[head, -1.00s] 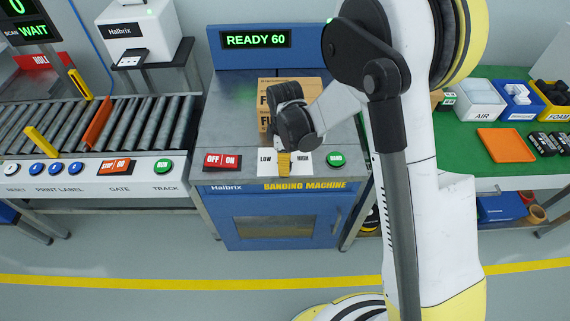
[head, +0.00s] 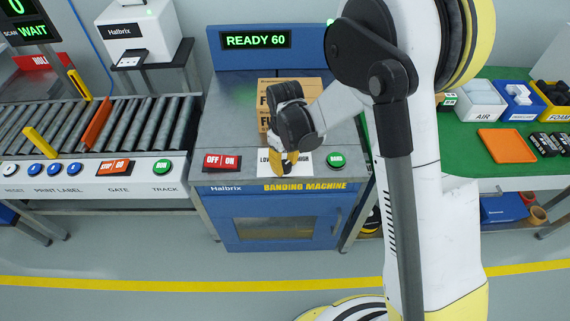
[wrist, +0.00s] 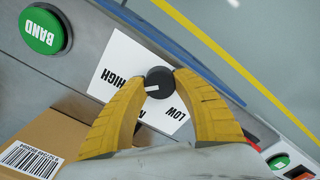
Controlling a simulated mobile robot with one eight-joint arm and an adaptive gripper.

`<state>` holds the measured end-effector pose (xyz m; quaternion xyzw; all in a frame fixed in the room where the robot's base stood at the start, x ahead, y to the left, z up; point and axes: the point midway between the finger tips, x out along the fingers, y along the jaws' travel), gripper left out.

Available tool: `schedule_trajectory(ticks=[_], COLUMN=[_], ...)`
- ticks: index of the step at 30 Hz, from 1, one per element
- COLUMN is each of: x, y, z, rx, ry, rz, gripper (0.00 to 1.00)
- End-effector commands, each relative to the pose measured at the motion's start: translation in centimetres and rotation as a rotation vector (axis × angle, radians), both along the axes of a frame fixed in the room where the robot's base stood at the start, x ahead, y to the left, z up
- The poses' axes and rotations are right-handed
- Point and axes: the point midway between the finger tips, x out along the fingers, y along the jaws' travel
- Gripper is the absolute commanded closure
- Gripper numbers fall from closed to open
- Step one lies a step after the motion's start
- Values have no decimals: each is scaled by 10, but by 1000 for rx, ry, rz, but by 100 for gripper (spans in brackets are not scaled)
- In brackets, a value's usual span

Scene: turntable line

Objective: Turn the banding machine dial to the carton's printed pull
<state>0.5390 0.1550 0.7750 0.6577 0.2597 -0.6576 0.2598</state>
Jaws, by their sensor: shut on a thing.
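My gripper (head: 285,165) points down at the front of the banding machine (head: 230,180). In the wrist view, my yellow fingers (wrist: 163,80) are shut on the round black dial (wrist: 159,82), one on each side. The dial's white mark points left and slightly down, between HIGH and a partly hidden label starting with M; LOW lies on the other side. The white dial plate (head: 304,158) shows beside my fingers. The brown carton (head: 313,88) lies on the machine behind my gripper, which hides part of its print. A barcode label (wrist: 32,160) shows on the carton (wrist: 75,120); its pull is not readable.
The OFF/ON switch (head: 222,162) is left of the dial and the green BAND button (head: 336,159) right of it. The machine's display (head: 256,40) reads READY 60. A roller conveyor (head: 140,130) stands left, a green bench (head: 470,150) right.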

Motion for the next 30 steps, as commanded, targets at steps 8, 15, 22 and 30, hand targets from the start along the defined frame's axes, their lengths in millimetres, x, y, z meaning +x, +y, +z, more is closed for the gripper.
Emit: schedule_trajectory(ticks=[8,15,22,30], x=[0,0,0,0], y=[0,0,0,0], z=[0,0,0,9], rx=[0,0,0,0], ry=[0,0,0,0], rz=[-18,-17,-17,-16], gripper=[96,96,41,41])
